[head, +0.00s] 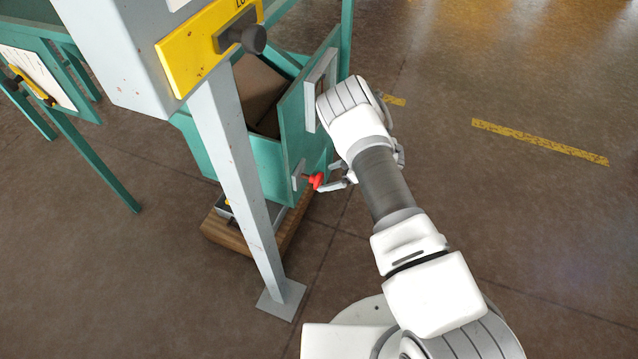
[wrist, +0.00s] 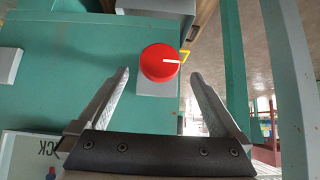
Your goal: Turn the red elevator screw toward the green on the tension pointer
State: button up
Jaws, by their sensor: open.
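The red elevator screw (head: 316,181) is a round red knob on the side of the teal elevator housing (head: 268,160). My gripper (head: 329,179) is open at the knob in the head view. In the wrist view its fingers (wrist: 160,76) stand on either side of the knob, with a visible gap on each side. I cannot make out a tension pointer or a green zone in either view.
A grey post (head: 238,170) stands left of the housing, under a grey box with a yellow plate (head: 195,55) and black knob (head: 254,39). A wooden base (head: 232,232) lies below the housing. Teal uprights (wrist: 235,60) stand at right in the wrist view. Floor at right is clear.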

aim_at(321, 179)
jog(key=b+x, duration=0.1)
jog(key=x, duration=0.4)
jog(key=shift+w+a+f, duration=0.1)
jog(key=shift+a+f, duration=0.05)
jog(key=c, duration=1.3)
jog(key=shift+t, duration=0.3)
